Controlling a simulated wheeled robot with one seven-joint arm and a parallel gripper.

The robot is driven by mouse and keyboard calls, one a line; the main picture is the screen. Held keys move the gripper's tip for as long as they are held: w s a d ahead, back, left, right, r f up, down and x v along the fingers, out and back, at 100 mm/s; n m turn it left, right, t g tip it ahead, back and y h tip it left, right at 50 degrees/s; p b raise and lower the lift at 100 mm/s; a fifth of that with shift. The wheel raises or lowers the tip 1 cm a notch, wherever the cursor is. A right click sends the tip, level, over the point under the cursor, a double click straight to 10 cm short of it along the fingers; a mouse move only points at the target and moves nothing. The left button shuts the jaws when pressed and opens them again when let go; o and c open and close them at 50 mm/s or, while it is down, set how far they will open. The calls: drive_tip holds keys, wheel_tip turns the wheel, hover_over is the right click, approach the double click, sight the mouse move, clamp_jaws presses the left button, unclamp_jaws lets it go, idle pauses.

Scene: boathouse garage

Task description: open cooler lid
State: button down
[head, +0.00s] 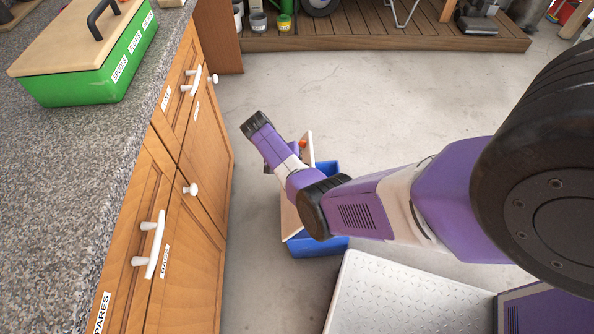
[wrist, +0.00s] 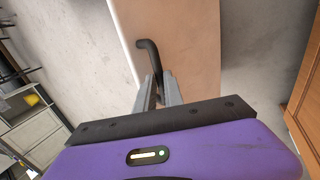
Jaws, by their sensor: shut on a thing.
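The cooler is a blue box (head: 325,247) on the floor, partly hidden behind my arm in the head view. Its beige lid (head: 290,222) shows at the box's left side and appears tilted up; how far is hard to tell. The lid also fills the upper middle of the wrist view (wrist: 185,50). A black bar handle (wrist: 149,55) stands on the lid. My gripper (wrist: 157,88) is shut on this handle, with its grey fingers on either side of it. In the head view the fingers are hidden behind my arm.
Wooden cabinets (head: 205,150) with white handles stand left of the cooler under a speckled counter (head: 60,150). A green box (head: 100,80) with a beige lid and black handle sits on the counter. Grey floor (head: 390,100) is open beyond the cooler, up to a wooden deck (head: 380,42).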

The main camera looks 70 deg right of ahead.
drive_tip(key=shift+a+f, duration=0.2)
drive_tip(key=shift+f, duration=0.1)
drive_tip(key=c, duration=1.5)
unclamp_jaws()
drive_tip(key=shift+o, duration=0.2)
drive_tip(key=shift+d+r, duration=0.1)
drive_tip(key=shift+r, duration=0.1)
drive_tip(key=shift+w, duration=0.15)
drive_tip(key=w+a+r+p, duration=0.1)
drive_tip(key=w+a+r, duration=0.1)
drive_tip(key=w+r, duration=0.3)
drive_tip(key=shift+w+a, duration=0.35)
drive_tip(key=shift+w, duration=0.4)
drive_tip(key=shift+r, duration=0.15)
drive_tip(key=p+v, duration=0.1)
drive_tip(key=v, duration=0.6)
drive_tip(key=shift+r+p, duration=0.35)
drive_tip(key=shift+p, duration=0.05)
drive_tip(key=shift+w, duration=0.15)
